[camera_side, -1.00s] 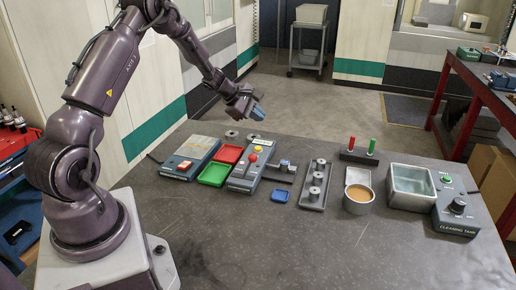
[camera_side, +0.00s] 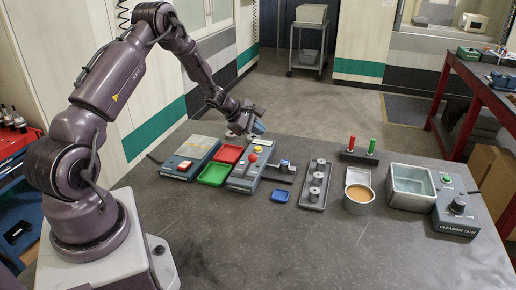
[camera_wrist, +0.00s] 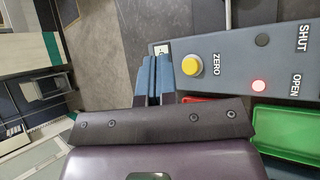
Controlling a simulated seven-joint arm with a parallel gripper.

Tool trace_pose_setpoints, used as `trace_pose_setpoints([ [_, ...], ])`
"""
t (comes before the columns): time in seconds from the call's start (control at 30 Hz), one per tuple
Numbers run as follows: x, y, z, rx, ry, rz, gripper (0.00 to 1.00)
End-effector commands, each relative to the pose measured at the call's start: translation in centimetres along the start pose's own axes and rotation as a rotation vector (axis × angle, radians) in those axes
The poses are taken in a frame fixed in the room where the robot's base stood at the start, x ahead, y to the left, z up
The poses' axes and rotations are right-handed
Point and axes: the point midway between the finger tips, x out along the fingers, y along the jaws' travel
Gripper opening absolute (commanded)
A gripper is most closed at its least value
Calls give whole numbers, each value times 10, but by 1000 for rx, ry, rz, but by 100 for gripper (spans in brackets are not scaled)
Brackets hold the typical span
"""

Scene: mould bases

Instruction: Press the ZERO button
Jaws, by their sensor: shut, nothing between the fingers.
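The yellow ZERO button (camera_wrist: 192,65) sits on a grey-blue control panel (camera_wrist: 225,66), with its ZERO label beside it in the wrist view. In the side view the panel (camera_side: 243,183) stands mid-table, and the small yellow button (camera_side: 257,149) shows near its far end. My gripper (camera_wrist: 158,60) is shut and empty. In the wrist view its blue fingertips lie left of the button, over the panel's end. In the side view my gripper (camera_side: 258,128) is above the panel's far end, apart from the button.
A lit red OPEN lamp (camera_wrist: 259,86) and a dark SHUT lamp (camera_wrist: 262,40) share the panel. Red (camera_side: 231,154) and green (camera_side: 214,174) trays lie to its left.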

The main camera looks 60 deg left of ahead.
Motion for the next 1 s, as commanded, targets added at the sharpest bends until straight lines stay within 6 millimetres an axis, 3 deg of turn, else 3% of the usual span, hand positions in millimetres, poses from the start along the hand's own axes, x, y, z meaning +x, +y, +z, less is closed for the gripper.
trace_pose_setpoints([
  [0.3,20,-15,-15,0,1,0,0],
  [1.0,22,-16,-16,0,1,0,0],
])
